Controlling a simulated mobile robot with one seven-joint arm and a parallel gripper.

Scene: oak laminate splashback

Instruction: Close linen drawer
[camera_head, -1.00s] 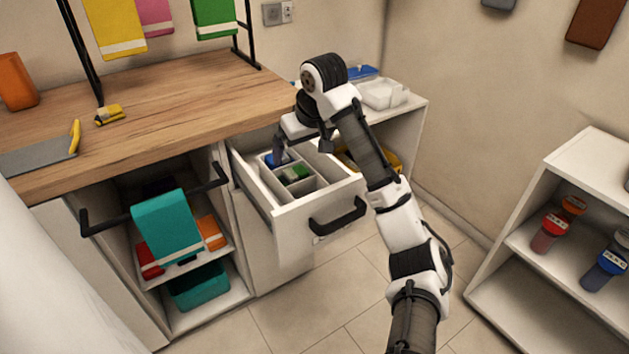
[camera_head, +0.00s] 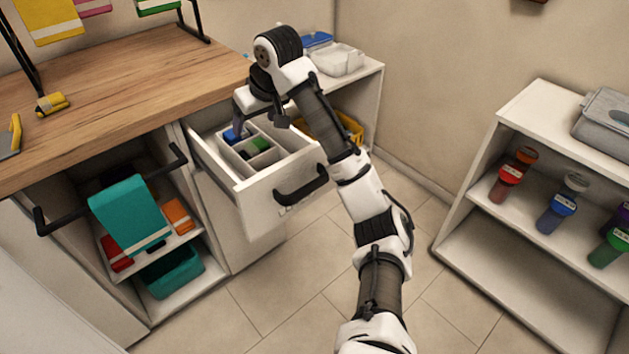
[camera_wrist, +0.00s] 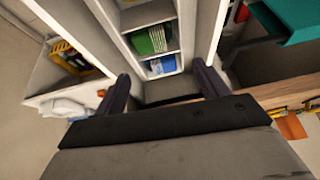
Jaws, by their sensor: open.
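The white drawer (camera_head: 262,208) under the wooden worktop stands pulled out, with a dark bar handle (camera_head: 302,185) on its front. Inside it is a white divided tray holding a green item (camera_head: 260,145) and a blue item (camera_head: 232,135). My gripper (camera_head: 239,112) is over the back of the drawer, close to the worktop edge, with its fingers pointing down near the blue item. In the wrist view my gripper (camera_wrist: 165,86) is open and empty, and the drawer's green item (camera_wrist: 150,40) and blue item (camera_wrist: 160,66) show beyond the fingertips. Contact with the drawer cannot be told.
Left of the drawer is an open compartment with a teal towel (camera_head: 130,213) over a dark bar. A white shelf unit (camera_head: 545,115) with several colored bottles stands at the right. A yellow crate (camera_head: 350,127) sits on a shelf behind my arm. Tiled floor lies clear between.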

